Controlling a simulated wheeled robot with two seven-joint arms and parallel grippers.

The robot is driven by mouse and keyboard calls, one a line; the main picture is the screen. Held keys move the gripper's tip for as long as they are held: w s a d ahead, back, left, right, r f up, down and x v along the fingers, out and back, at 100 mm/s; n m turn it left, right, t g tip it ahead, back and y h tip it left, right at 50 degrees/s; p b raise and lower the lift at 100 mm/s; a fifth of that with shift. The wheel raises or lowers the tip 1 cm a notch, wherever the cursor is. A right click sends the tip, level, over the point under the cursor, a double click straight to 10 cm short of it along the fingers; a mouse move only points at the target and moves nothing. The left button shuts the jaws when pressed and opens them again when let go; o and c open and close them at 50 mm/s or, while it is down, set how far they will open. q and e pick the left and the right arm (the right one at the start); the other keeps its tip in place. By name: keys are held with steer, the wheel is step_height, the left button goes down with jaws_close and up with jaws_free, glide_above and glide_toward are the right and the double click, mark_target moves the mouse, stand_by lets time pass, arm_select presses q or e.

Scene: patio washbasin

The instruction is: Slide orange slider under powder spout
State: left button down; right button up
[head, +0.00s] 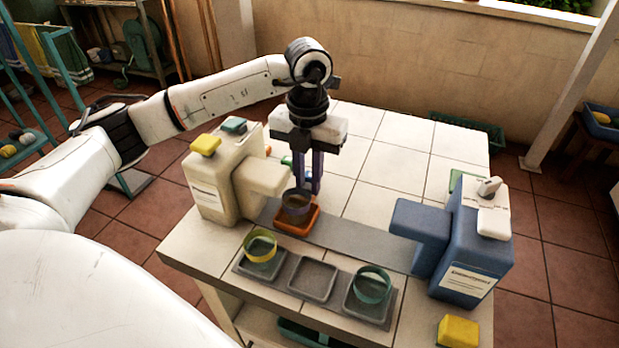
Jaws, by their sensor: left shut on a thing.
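The orange slider (290,226) is a small square tray on the grey track that crosses the table. A round dark-rimmed cup (297,203) stands on it. The slider is close to the spout of the cream dispenser (222,178), at the track's left end. A blue dispenser (464,240) with its own spout stands at the right end. The labels are too small to read, so I cannot tell which has the powder spout. My left gripper (313,188) points down, shut at the slider's back edge; the cup partly hides the contact. My right gripper is not in view.
In front of the track, a grey holder (313,279) carries a yellow ring-like cup (260,246) on the left and a teal one (371,285) on the right; its middle spot is empty. A yellow block (458,331) sits at the front right. The track's middle is clear.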

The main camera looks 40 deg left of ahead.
arm_select(q)
steer(key=shift+s+a+r, duration=0.1)
steer(key=shift+s+a, duration=0.1)
steer(key=shift+a, duration=0.7)
steer(key=shift+s+a, duration=0.2)
steer(key=shift+a, duration=0.7)
steer(key=c, duration=1.6)
jaws_free()
steer(key=shift+a, duration=0.1)
steer(key=shift+c, duration=0.2)
steer(key=shift+r, duration=0.3)
step_height(320, 180, up, 10)
steer(key=shift+f, duration=0.15)
